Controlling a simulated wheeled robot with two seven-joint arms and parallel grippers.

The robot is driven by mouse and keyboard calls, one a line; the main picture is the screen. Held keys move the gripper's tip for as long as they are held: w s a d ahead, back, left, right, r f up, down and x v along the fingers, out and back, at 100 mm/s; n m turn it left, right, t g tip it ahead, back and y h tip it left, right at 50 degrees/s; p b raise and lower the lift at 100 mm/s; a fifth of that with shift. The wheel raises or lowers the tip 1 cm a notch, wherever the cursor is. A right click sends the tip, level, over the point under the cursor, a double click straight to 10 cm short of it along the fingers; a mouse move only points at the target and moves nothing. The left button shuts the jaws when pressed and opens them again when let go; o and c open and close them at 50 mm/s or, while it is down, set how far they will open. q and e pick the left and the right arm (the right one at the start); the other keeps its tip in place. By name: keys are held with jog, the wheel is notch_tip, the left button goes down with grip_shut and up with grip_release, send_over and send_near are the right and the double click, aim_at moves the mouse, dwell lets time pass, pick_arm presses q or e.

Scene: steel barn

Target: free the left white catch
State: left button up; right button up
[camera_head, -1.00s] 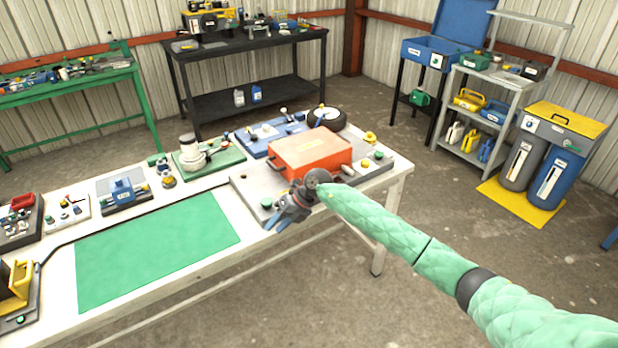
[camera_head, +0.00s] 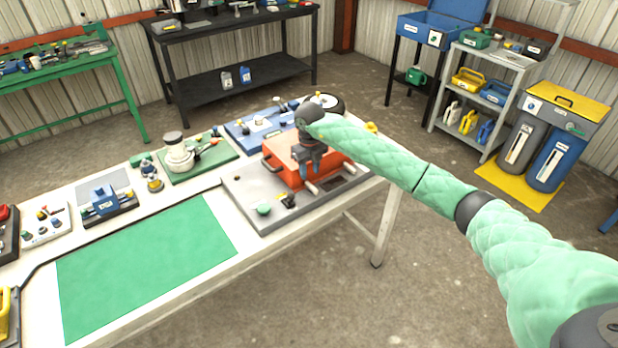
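The orange-red box (camera_head: 281,150) sits on a grey board (camera_head: 245,187) at the right end of the white bench. Two small pale pieces that look like the white catches show at its front edge. The left white catch (camera_head: 312,187) is just below my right gripper, and the right one (camera_head: 348,168) is further right. My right gripper (camera_head: 311,174) points down in front of the box and hides part of its front. I cannot tell whether its fingers are apart or touch the catch. My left gripper is not in view.
A green knob (camera_head: 264,208) and a small black part (camera_head: 288,201) sit on the board's near left. A green mat (camera_head: 145,262) is bare. A blue tray (camera_head: 252,133) and a wheel (camera_head: 327,103) lie behind the box.

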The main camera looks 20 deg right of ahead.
aim_at(310, 183)
jog(key=f+p, duration=0.1)
jog(key=f, duration=0.3)
jog(key=shift+w+f+p, duration=0.1)
jog(key=shift+w+p, duration=0.1)
jog(key=shift+p, duration=0.2)
jog(key=shift+s+f, duration=0.1)
jog(key=shift+f, duration=0.6)
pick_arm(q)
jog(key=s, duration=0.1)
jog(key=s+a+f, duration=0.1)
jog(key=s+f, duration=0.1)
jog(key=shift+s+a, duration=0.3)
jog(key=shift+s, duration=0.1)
pick_arm(e)
jog(key=shift+c, duration=0.3)
grip_shut()
